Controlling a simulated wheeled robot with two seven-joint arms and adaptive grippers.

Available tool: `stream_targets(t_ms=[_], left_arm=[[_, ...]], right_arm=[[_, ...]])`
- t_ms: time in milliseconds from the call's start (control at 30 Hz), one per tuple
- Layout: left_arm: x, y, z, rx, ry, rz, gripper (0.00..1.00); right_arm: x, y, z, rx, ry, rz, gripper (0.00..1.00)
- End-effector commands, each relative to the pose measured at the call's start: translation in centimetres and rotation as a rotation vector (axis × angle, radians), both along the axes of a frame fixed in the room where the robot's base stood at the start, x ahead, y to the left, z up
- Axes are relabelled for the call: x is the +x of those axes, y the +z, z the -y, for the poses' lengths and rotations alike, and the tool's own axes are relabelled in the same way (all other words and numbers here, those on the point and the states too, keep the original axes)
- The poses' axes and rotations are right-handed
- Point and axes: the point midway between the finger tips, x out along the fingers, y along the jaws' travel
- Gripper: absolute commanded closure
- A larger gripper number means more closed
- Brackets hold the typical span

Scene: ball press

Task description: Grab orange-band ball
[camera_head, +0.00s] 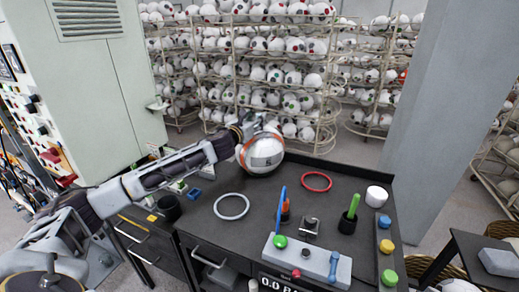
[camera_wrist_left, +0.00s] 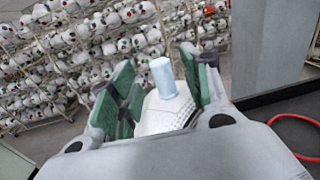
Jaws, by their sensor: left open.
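The orange-band ball (camera_head: 265,155) is white with an orange stripe and sits at the back of the dark table in the head view. My left arm reaches in from the left, and my left gripper (camera_head: 252,124) is at the ball's upper left, partly hidden behind it. In the left wrist view the green-padded fingers of my left gripper (camera_wrist_left: 160,92) are spread apart. A white textured piece and a pale blue cylinder (camera_wrist_left: 163,78) show between them; I cannot tell whether the fingers touch the ball. My right gripper is not in view.
A grey ring (camera_head: 231,207) and a red ring (camera_head: 316,181) lie on the table. A control box (camera_head: 308,265) with a blue lever stands at the front, with a white cylinder (camera_head: 376,196) and coloured buttons at right. Ball racks (camera_head: 270,75) stand behind; a grey pillar (camera_head: 432,90) is at right.

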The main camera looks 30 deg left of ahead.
Motion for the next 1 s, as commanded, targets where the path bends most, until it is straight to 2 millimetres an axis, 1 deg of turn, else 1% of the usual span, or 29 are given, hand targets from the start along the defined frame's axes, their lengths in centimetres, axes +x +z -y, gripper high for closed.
stream_targets(t_ms=[233, 500, 667, 1000], left_arm=[[1.9, 0.2, 0.0, -0.001, 0.000, 0.000, 0.53], [3.8, 0.2, 0.0, 0.000, 0.000, 0.000, 0.53], [4.3, 0.1, 0.0, 0.000, 0.000, -0.001, 0.53], [4.3, 0.1, 0.0, 0.001, 0.000, -0.001, 0.53]], right_arm=[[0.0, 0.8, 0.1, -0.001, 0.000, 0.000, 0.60], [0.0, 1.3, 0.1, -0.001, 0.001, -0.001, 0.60], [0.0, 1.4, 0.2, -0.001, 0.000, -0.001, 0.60], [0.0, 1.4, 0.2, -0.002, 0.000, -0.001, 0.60]])
